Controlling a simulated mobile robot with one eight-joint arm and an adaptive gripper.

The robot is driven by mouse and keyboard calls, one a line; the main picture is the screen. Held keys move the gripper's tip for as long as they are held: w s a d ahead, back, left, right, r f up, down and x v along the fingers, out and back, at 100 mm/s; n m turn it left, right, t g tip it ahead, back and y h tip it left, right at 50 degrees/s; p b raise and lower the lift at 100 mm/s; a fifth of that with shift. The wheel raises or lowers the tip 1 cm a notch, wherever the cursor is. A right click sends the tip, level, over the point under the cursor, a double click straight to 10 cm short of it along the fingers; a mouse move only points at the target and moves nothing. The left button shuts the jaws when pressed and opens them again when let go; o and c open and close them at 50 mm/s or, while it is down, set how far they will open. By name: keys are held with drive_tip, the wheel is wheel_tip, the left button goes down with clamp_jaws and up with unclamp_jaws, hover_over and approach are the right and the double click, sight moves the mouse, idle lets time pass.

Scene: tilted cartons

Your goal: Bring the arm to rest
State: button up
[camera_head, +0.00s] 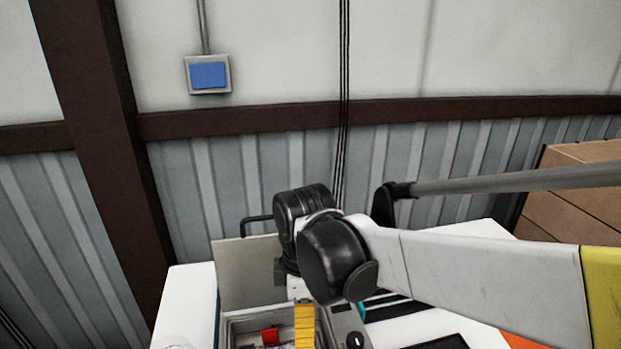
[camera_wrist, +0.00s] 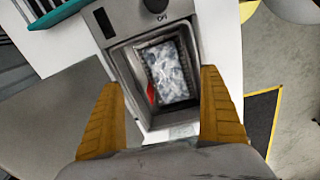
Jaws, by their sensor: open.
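My gripper (camera_wrist: 161,80) is open in the wrist view, with one ridged yellow finger at each side and nothing between the fingertips. It points down over a grey open-topped box (camera_wrist: 192,62). Inside the box lie a grey-white mottled item (camera_wrist: 172,72) and a small red thing (camera_wrist: 151,94). In the head view a yellow finger of my gripper (camera_head: 305,325) hangs below my black wrist joint, in front of the box (camera_head: 232,330). The red thing (camera_head: 270,336) shows beside the finger. My arm reaches in from the right and hides part of the table.
The box stands on a white table (camera_head: 190,290) with a raised grey lid or panel (camera_head: 245,270) behind it. A control panel with a knob (camera_head: 354,340) is beside it. Brown cartons (camera_head: 575,205) stand at the right. A corrugated wall (camera_head: 250,185) closes the back.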

drive_tip(key=s+d+r+m+t, duration=0.1)
drive_tip(key=s+d+m+t, duration=0.2)
drive_tip(key=d+m, duration=0.6)
drive_tip(key=s+d+r+m+t, duration=0.2)
drive_tip(key=s+d+m+t, duration=0.1)
drive_tip(key=d+m, duration=0.7)
drive_tip(key=shift+s+d+r+t, duration=0.25)
drive_tip(key=shift+d+r+t, duration=0.05)
drive_tip(key=shift+d, duration=0.95)
